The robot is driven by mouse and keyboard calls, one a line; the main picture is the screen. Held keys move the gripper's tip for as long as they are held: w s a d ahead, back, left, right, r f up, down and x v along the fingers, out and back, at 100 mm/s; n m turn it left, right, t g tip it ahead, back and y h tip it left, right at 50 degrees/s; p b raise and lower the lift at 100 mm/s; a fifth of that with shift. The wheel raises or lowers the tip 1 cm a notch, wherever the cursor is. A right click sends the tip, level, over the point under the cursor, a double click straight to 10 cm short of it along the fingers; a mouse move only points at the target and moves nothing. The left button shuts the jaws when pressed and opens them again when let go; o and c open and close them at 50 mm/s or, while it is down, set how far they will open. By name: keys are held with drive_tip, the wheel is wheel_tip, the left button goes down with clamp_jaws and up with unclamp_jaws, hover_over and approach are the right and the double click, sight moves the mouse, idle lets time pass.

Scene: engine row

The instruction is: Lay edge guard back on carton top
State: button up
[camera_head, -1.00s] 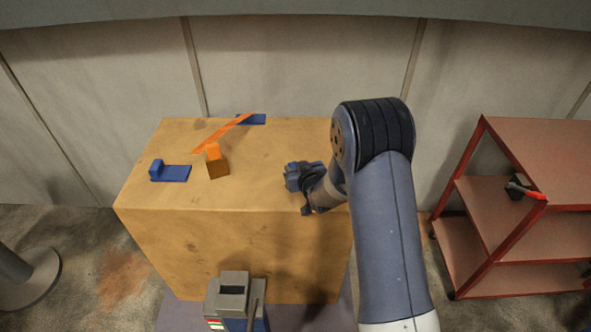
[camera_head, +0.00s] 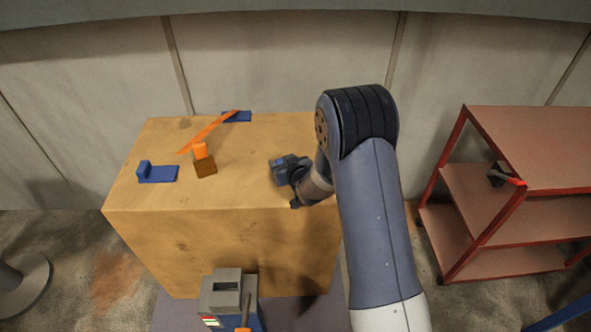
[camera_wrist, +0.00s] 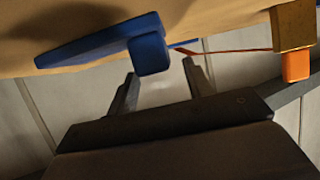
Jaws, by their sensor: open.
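The carton (camera_head: 225,248) is a large tan box with a flat top. A long thin orange strip (camera_head: 213,130), which looks like the edge guard, lies slantwise over its back left top. The strip's far end is by a flat blue piece (camera_head: 236,116) and its near part by a brown block with an orange top (camera_head: 204,167). A blue L-shaped piece (camera_head: 158,174) sits at the left. My gripper (camera_head: 284,168) is over the carton's right half, apart from these. In the wrist view my open, empty fingers (camera_wrist: 158,84) show below the blue L-shaped piece (camera_wrist: 100,48).
A red shelf cart (camera_head: 525,150) stands at the right with a dark and red tool on it. A grey and blue container (camera_head: 230,298) is in front of the carton. A grey post base (camera_head: 22,280) is at lower left. A panelled wall stands behind.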

drive_tip(key=b+v, duration=0.2)
drive_tip(key=v, duration=0.9)
drive_tip(key=shift+s+d, duration=0.1)
drive_tip(key=shift+s, duration=0.1)
